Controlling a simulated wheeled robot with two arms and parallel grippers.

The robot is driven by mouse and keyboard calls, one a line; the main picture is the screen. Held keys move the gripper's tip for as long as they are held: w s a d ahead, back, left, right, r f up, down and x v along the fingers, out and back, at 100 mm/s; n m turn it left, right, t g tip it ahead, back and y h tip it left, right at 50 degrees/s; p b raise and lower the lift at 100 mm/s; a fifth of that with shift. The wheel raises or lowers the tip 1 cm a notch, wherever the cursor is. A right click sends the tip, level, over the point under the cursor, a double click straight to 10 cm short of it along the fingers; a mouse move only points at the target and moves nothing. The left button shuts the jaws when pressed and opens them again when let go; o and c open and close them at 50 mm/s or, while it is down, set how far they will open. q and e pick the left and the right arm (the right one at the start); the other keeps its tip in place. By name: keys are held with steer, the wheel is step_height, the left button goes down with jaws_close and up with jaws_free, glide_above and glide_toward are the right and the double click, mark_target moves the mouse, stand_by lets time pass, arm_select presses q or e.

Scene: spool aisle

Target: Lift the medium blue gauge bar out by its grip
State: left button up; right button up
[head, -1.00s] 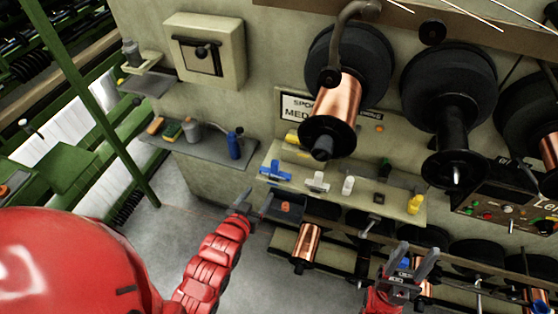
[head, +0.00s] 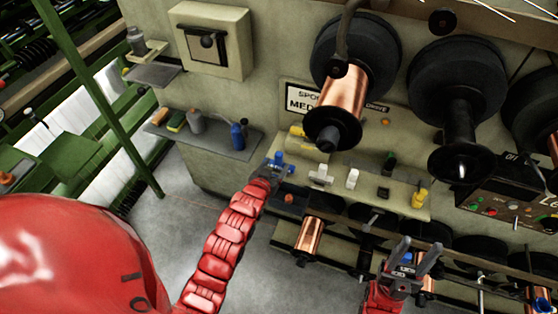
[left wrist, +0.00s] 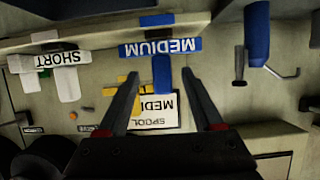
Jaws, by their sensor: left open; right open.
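The blue gauge bar (head: 280,159) lies at the left end of the ledge under the large spools. In the left wrist view, which is upside down, its face (left wrist: 178,47) reads MEDIUM and its upright blue grip (left wrist: 162,74) stands out from it. My left gripper (head: 270,165) is at the bar in the head view and partly covers it. In the left wrist view the open fingertips (left wrist: 161,78) lie on either side of the grip's line, with gaps showing on both sides. My right gripper (head: 416,256) is open and empty, in front of the lower spools.
A white bar (head: 320,176) marked SHORT in the left wrist view sits right of the blue one. A shelf (head: 190,140) left of the ledge holds a blue bottle (head: 237,136) and other items. A copper spool (head: 341,100) overhangs the ledge.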

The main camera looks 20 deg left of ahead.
mark_target(278, 162)
arm_select(q)
steer(key=p+x, duration=0.1)
steer(key=x, duration=0.2)
steer(key=shift+a+r+p, duration=0.15)
steer(key=shift+r+p, duration=0.05)
steer(key=shift+p, duration=0.2)
steer(key=shift+w+f, duration=0.4)
steer(key=shift+w, duration=0.2)
jaws_close()
